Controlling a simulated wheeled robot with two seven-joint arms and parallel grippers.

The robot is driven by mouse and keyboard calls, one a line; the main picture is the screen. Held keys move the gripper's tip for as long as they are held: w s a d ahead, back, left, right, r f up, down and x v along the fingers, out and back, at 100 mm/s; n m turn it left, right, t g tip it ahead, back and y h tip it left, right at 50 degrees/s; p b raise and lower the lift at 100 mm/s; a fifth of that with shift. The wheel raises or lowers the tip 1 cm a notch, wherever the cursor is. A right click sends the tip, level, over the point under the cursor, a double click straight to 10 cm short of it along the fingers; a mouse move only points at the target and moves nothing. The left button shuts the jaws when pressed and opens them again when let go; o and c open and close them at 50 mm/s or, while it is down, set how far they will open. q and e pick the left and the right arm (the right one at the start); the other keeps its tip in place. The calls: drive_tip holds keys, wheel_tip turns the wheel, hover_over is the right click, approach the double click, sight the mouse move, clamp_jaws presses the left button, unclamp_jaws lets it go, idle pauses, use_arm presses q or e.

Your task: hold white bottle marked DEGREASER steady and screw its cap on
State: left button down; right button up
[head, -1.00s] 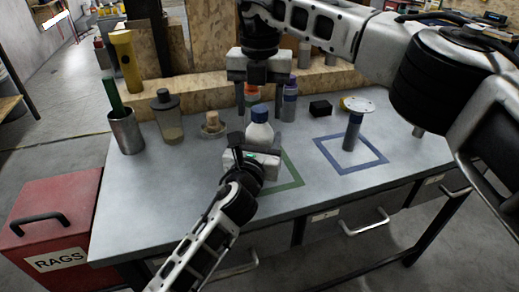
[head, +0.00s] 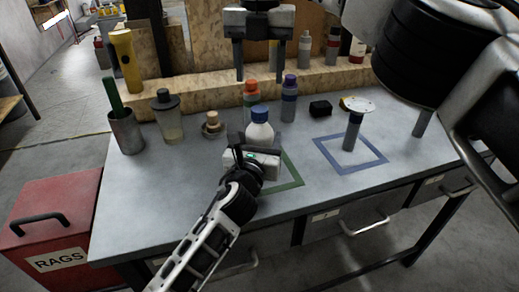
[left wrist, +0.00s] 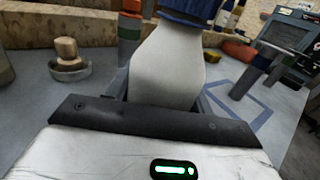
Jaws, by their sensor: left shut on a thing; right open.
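The white bottle (head: 261,132) stands upright on the bench by the green taped square (head: 290,178), with its blue cap (head: 259,112) on top. The bottle also shows close up in the left wrist view (left wrist: 168,68), with the blue cap (left wrist: 200,10) cut off by the top edge. No marking on the bottle is readable. My left gripper (head: 258,150) is shut on the bottle's body from the near side. My right gripper (head: 257,76) is open and empty, above and behind the bottle, fingers pointing down, clear of the cap. Whether the cap is fully tight cannot be told.
Behind the bottle stand an orange-capped bottle (head: 251,92) and a purple-capped bottle (head: 289,100). A blue taped square (head: 347,168) holds a round-topped stand (head: 354,125). At left are a shaker (head: 168,118) and a metal cup (head: 126,132). A wooden ledge (head: 210,97) runs behind.

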use_arm(q)
drive_tip(key=shift+f, duration=0.1)
drive_tip(key=shift+c, duration=2.4)
unclamp_jaws()
drive_tip(key=shift+s, duration=0.1)
drive_tip(key=v, duration=1.5)
drive_tip(key=shift+s+a, duration=0.1)
drive_tip(key=shift+s, duration=0.3)
use_arm(e)
drive_tip(key=shift+r, duration=0.25)
